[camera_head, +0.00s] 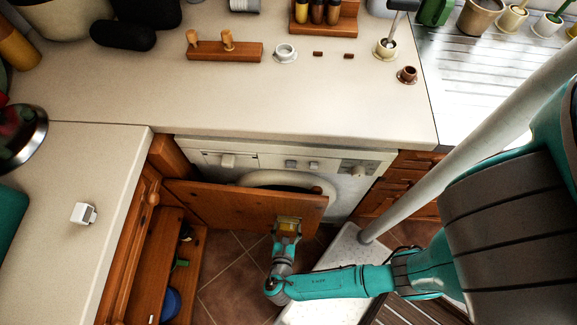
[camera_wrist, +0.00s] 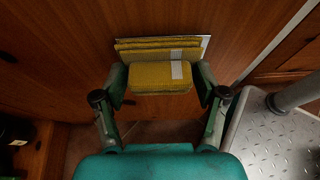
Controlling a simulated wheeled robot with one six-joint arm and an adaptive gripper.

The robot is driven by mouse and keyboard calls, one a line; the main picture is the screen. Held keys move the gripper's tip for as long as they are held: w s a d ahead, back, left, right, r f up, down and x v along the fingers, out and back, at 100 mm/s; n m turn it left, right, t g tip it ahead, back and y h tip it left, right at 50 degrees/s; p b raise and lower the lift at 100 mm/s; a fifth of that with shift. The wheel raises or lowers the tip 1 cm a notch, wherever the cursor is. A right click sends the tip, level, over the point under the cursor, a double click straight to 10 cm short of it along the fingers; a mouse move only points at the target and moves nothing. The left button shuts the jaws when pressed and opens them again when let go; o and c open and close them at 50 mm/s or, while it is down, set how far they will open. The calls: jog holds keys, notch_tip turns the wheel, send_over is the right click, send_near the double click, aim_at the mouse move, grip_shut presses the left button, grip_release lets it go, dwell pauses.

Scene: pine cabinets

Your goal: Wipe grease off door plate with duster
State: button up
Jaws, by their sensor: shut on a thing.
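A yellow folded duster (camera_wrist: 160,78) with a pale stripe is held between the fingers of my gripper (camera_wrist: 163,92) in the wrist view. The duster also shows in the head view (camera_head: 289,222) at the wooden cabinet door (camera_head: 225,203), which stands open. A pale door plate (camera_wrist: 207,42) is on the door face behind the duster; only its top and right edge show. The duster looks close to or against the plate; I cannot tell whether they touch. No grease can be made out, and most of the plate is hidden.
A washing machine (camera_head: 215,158) stands behind the open door under the counter (camera_head: 300,105). An open cabinet with shelves (camera_head: 150,265) is at the left. The tiled floor (camera_head: 235,285) between is clear. A wooden peg rack (camera_head: 225,52) and small cups stand on the counter.

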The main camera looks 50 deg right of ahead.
jog(key=w+a, duration=0.2)
jog(key=w, duration=0.1)
jog(key=shift+w, duration=0.1)
jog(key=shift+d, duration=0.1)
jog(key=shift+s+d, duration=0.55)
jog(key=shift+s, duration=0.35)
jog(key=shift+s+d, duration=0.5)
jog(key=shift+s, duration=0.4)
jog(key=shift+s+d, duration=0.55)
jog(key=shift+s, duration=0.3)
jog(key=shift+s+d, duration=0.5)
jog(key=shift+s, duration=0.35)
